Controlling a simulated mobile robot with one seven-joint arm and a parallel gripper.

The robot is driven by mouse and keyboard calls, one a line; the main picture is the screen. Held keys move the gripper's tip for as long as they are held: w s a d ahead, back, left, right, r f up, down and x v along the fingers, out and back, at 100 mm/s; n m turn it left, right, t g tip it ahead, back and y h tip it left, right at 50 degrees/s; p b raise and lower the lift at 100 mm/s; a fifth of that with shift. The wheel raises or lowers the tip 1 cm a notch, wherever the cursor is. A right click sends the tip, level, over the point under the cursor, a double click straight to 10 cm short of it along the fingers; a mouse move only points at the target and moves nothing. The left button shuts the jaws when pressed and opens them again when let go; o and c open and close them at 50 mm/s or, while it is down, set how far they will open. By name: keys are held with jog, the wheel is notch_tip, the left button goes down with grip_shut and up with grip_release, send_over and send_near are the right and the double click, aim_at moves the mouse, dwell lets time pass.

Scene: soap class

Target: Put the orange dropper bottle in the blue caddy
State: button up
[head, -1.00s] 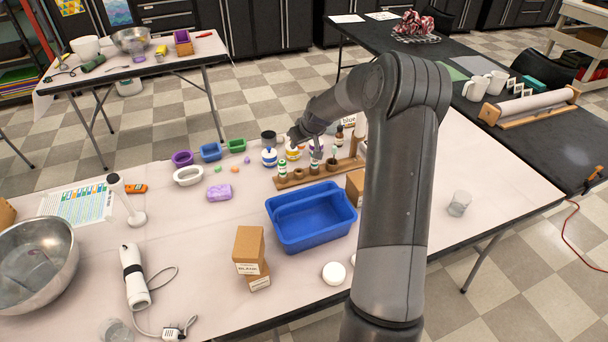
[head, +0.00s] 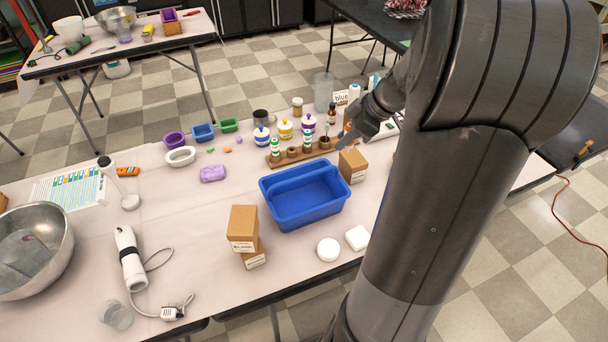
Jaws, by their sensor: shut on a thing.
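The blue caddy (head: 312,213) stands near the middle of the table, open at the top, and looks empty. My gripper (head: 346,136) is behind the caddy and to its right, near the right end of the wooden rack (head: 290,158). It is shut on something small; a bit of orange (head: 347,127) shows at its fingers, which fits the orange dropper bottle. Most of that bottle is hidden by my gripper, and I cannot tell how far it is clear of the table or rack. The rack holds green-and-white striped bottles (head: 274,147).
A brown box (head: 352,165) stands right beside the caddy, under my gripper's side. Stacked boxes (head: 243,229) stand front left of it. White round (head: 328,249) and square (head: 357,238) pieces lie in front.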

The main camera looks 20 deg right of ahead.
jog(key=shift+n, duration=0.3)
jog(key=w+a+f, duration=0.1)
jog(key=a+f, duration=0.1)
jog(key=a, duration=0.1)
jog(key=w+a+f, duration=0.1)
jog(key=w+a, duration=0.1)
jog(key=a, duration=0.1)
jog(key=w+a+f, duration=0.2)
jog(key=a, duration=0.1)
jog(key=shift+w+a+f, duration=0.2)
jog(key=shift+w+f, duration=0.05)
jog(key=shift+f, duration=0.25)
jog(key=shift+w+f, duration=0.1)
jog(key=shift+f, duration=1.8)
jog(key=shift+f, duration=0.15)
jog(key=o, duration=1)
jog(key=shift+c, duration=0.2)
